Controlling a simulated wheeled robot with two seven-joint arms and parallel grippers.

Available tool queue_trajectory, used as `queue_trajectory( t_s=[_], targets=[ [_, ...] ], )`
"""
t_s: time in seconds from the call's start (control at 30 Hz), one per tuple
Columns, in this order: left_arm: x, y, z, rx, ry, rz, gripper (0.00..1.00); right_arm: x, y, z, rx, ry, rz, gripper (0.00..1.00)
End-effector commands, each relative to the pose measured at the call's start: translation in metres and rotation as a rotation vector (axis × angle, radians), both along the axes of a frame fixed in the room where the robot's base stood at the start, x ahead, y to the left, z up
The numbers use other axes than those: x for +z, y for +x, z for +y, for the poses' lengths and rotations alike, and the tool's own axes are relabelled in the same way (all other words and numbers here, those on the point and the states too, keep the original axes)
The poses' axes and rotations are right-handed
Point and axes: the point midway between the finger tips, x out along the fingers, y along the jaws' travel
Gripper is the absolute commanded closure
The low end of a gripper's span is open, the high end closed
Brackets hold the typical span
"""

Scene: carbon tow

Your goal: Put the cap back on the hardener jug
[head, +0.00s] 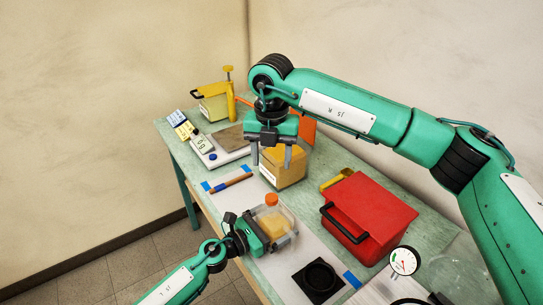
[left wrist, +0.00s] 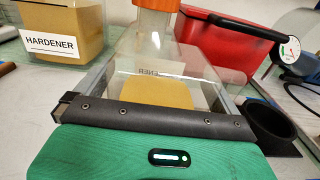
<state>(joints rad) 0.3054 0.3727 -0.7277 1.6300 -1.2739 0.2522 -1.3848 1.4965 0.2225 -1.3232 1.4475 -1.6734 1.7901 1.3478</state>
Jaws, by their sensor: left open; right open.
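A clear jug (head: 274,223) with amber contents and an orange cap (head: 271,199) stands at the front of the table. In the left wrist view the orange cap (left wrist: 157,5) sits over its neck, and mirrored lettering shows through the jug (left wrist: 155,72). My left gripper (head: 277,232) is open, its fingers either side of this jug; contact cannot be told. Another container, labelled HARDENER (left wrist: 62,42), also shows in the head view (head: 285,168). My right gripper (head: 271,160) is open above it and hides part of its top.
A red box (head: 370,215) with a black handle stands at the right, near a dial gauge (head: 404,261). A black ring on a square base (head: 318,277) lies in front. A scale (head: 215,152) and a yellow container with a pump (head: 213,105) stand farther back.

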Motion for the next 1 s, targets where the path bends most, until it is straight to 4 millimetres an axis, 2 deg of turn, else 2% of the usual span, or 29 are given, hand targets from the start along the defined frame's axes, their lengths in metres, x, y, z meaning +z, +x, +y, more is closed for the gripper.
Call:
queue_trajectory(
  t_s=[0.17,0.53,0.7,1.0],
  targets=[
    [-0.002,-0.01,0.015,0.001,0.002,0.001,0.0,-0.005,0.0,0.0,0.0,0.0,0.0,0.45],
    [-0.006,-0.056,0.077,0.0,0.002,0.003,0.0,-0.029,0.0,0.0,0.0,0.0,0.0,0.45],
    [-0.004,-0.072,0.099,0.0,0.001,0.002,0.0,-0.038,0.0,0.0,0.0,0.0,0.0,0.45],
    [0.0,-0.08,0.111,0.0,0.001,0.001,0.0,-0.041,0.0,0.0,0.0,0.0,0.0,0.45]
  ],
)
